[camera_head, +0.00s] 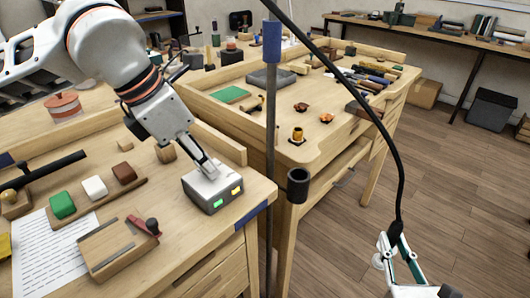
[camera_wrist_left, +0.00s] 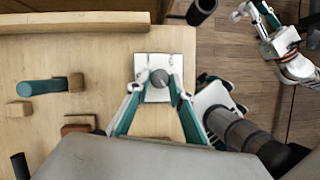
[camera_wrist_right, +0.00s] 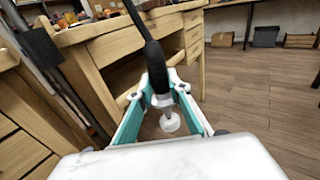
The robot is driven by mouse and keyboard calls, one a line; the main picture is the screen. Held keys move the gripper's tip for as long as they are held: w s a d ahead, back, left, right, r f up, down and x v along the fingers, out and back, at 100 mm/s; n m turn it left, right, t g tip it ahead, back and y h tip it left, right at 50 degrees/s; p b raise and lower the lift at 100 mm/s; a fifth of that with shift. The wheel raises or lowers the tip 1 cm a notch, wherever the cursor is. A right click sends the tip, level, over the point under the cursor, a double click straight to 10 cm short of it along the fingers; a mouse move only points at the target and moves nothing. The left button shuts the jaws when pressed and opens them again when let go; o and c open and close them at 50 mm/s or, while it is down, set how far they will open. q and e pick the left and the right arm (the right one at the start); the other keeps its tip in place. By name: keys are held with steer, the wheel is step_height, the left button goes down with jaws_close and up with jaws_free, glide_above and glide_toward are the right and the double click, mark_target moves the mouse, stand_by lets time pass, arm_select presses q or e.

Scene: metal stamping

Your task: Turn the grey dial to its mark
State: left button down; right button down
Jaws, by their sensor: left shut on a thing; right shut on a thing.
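The grey dial (camera_wrist_left: 159,77) sits on top of a small pale box (camera_wrist_left: 158,94) at the table corner. In the head view the box (camera_head: 205,197) has a green and a yellow light on its front, and my gripper mostly covers the dial. My left gripper (camera_head: 209,172) reaches down over the box with its fingers on either side of the dial, shut on it. The dial's mark cannot be made out. My right gripper (camera_wrist_right: 158,95) is shut on the black grip (camera_wrist_right: 155,66) of a hanging cable, away from the tables, with a white round end (camera_wrist_right: 170,123) below.
A wooden holder (camera_head: 118,250) with a red lever, and green, white and brown blocks (camera_head: 94,186) lie left of the box. A grey post (camera_head: 270,150) with a black cup (camera_head: 298,186) stands just right of the table. The floor at right is open.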

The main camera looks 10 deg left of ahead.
arm_select(q)
steer(key=n, duration=0.2)
steer(key=n+y, duration=0.1)
steer(key=n+t, duration=0.1)
steer(key=n, duration=0.1)
steer(key=shift+s+d+f+n+y, duration=0.1)
steer(key=shift+s+d+n+y, duration=0.1)
steer(key=shift+d+n+y, duration=0.15)
arm_select(e)
steer(key=shift+f, duration=0.35)
arm_select(q)
steer(key=n+y+b, duration=0.1)
steer(key=n+y, duration=0.1)
steer(key=n, duration=0.3)
arm_select(e)
steer(key=shift+f, duration=0.4)
arm_select(q)
steer(key=shift+n, duration=0.35)
steer(key=c, duration=1.8)
jaws_free()
steer(key=shift+o, duration=0.2)
steer(key=shift+d+r+t, duration=0.1)
steer(key=shift+r+t, duration=0.2)
steer(key=shift+r, duration=0.05)
steer(key=v, duration=1.1)
steer(key=shift+d+r, duration=0.15)
steer(key=shift+r, duration=0.05)
steer(key=shift+s, duration=0.1)
